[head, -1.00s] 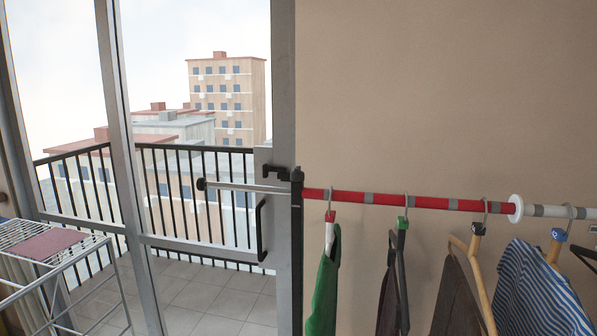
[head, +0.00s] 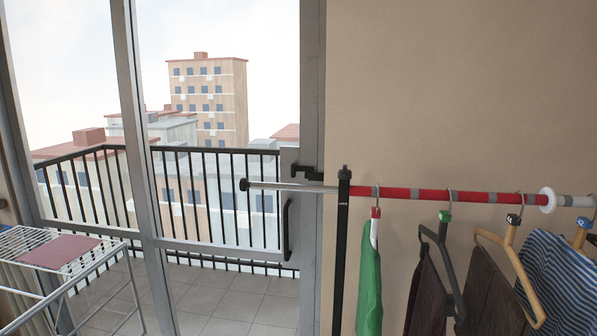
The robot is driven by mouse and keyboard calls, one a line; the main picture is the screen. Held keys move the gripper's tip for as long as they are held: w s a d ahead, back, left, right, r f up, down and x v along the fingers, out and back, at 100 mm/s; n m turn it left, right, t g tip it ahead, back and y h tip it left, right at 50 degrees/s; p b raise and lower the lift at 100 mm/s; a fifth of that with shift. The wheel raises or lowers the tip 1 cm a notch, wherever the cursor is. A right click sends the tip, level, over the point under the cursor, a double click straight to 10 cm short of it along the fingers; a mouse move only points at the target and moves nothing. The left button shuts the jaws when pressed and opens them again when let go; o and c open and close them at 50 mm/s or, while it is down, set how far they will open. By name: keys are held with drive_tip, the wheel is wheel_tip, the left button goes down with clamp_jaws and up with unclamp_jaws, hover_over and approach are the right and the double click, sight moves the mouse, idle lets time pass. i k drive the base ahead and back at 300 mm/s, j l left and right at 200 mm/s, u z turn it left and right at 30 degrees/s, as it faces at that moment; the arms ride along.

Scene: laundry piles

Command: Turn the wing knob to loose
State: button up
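A black upright post (head: 341,250) of the clothes rack carries a horizontal rail (head: 420,195) with red and grey bands. A small black knob-like piece (head: 344,171) sits on top of the post, with small pale lettering just below the rail. It may be the wing knob, but its wings and turned position are too small to make out. A thin metal rod (head: 290,187) runs left from the post and ends in a black round cap (head: 244,185). My gripper is not in view.
Hangers carry a green garment (head: 369,285), dark garments (head: 425,290) and a striped one (head: 560,280) right of the post. A glass door with a black handle (head: 287,230) stands behind the rod. A white drying rack (head: 60,260) with a maroon cloth stands left.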

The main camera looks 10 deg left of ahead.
sight(345, 174)
drive_tip(key=j, duration=0.45)
drive_tip(key=i+j+u, duration=0.1)
drive_tip(key=j, duration=0.4)
drive_tip(key=i+j, duration=0.1)
drive_tip(key=j, duration=0.35)
drive_tip(key=j+u, duration=0.1)
drive_tip(key=j, duration=0.35)
drive_tip(key=i+j+u, duration=0.1)
drive_tip(key=i, duration=0.3)
drive_tip(key=i+j, duration=0.25)
drive_tip(key=i, duration=0.15)
drive_tip(key=i+j+u, duration=0.15)
drive_tip(key=i, duration=0.25)
